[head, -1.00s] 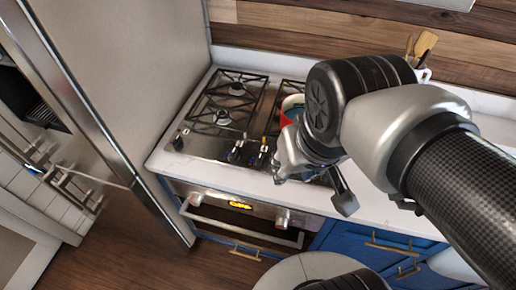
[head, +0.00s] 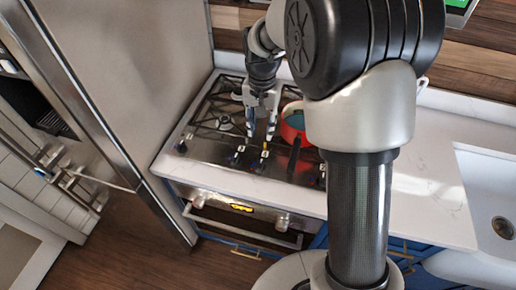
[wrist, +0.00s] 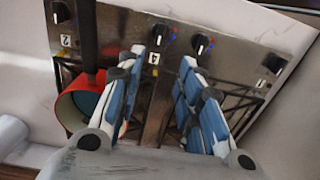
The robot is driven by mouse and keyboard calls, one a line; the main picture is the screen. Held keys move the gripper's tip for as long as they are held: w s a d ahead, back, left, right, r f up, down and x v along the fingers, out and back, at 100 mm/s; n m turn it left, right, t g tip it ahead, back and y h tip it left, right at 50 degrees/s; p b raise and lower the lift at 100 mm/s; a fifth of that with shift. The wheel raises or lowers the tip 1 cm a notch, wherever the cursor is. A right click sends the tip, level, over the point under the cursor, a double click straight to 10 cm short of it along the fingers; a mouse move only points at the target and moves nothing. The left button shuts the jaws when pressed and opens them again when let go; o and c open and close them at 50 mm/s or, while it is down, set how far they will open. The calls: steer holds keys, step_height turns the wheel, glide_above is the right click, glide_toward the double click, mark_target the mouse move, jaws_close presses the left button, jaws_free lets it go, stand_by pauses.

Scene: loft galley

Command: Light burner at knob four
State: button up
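The gas cooktop (head: 205,143) is set in the white counter, with a row of black knobs along its front edge. In the head view my gripper (head: 261,137) hangs just behind the knob row. No flame is visible; the gripper hides part of the burners.
A red pot (head: 288,127) with a dark handle stands on the cooktop right of my gripper; its handle reaches toward the front. Another knob (wrist: 200,43) sits close to knob four. A tall cabinet panel (head: 135,70) borders the left. Counter to the right is clear.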

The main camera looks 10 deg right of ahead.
mark_target(261, 163)
step_height(261, 163, down, 17)
steer(key=b, duration=0.3)
steer(key=shift+r, duration=0.2)
jaws_close()
stand_by(0.4)
